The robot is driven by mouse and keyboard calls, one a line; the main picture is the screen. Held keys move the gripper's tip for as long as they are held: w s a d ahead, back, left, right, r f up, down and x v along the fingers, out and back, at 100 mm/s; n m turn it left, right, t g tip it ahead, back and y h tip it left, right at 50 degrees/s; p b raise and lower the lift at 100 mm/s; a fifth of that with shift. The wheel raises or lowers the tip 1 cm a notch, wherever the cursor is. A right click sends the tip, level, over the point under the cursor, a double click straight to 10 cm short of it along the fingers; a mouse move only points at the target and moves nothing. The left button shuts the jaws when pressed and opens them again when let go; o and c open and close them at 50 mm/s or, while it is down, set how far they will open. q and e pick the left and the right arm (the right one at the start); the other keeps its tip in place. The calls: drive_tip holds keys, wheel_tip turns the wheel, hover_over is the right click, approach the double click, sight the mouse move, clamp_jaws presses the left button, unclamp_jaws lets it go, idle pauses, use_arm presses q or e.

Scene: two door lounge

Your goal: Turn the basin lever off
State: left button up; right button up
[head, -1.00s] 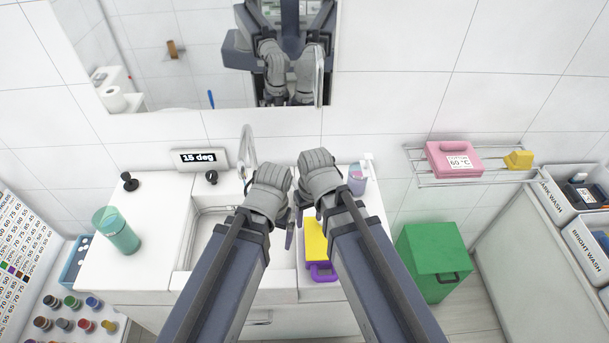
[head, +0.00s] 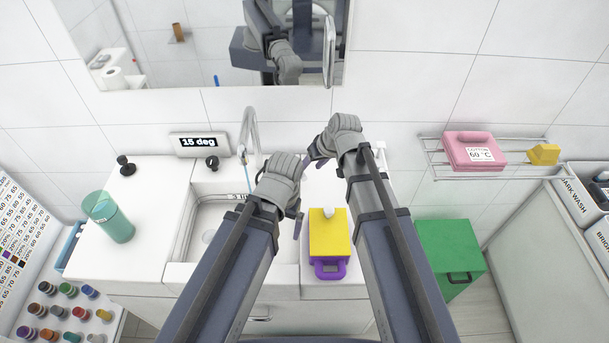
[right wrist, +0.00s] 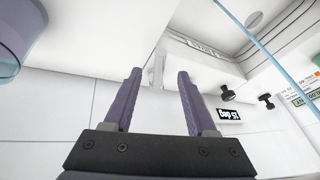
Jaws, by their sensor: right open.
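The chrome tap (head: 250,128) arches over the white basin (head: 207,215), and a thin pale-blue stream (head: 243,165) shows below its spout. A black knob-like lever (head: 212,162) stands behind the basin, below the "15 deg" display; it also shows in the right wrist view (right wrist: 227,92). My right gripper (head: 316,155) is open, right of the tap and apart from the black lever. In the right wrist view its fingers (right wrist: 158,77) flank a pale upright part that I cannot identify. My left gripper (head: 296,213) is at the basin's right edge; its jaws are mostly hidden.
A second black knob (head: 125,165) stands at the counter's left, behind a green cup (head: 110,217). A yellow and purple box (head: 329,240) sits right of the basin. The display (head: 199,144) and mirror (head: 160,60) are behind. A rack (head: 435,160) is at right.

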sight(304, 175)
drive_tip(key=b+x, duration=0.6)
drive_tip(key=x, duration=0.1)
drive_tip(key=shift+f, duration=0.2)
clamp_jaws()
idle(1.3)
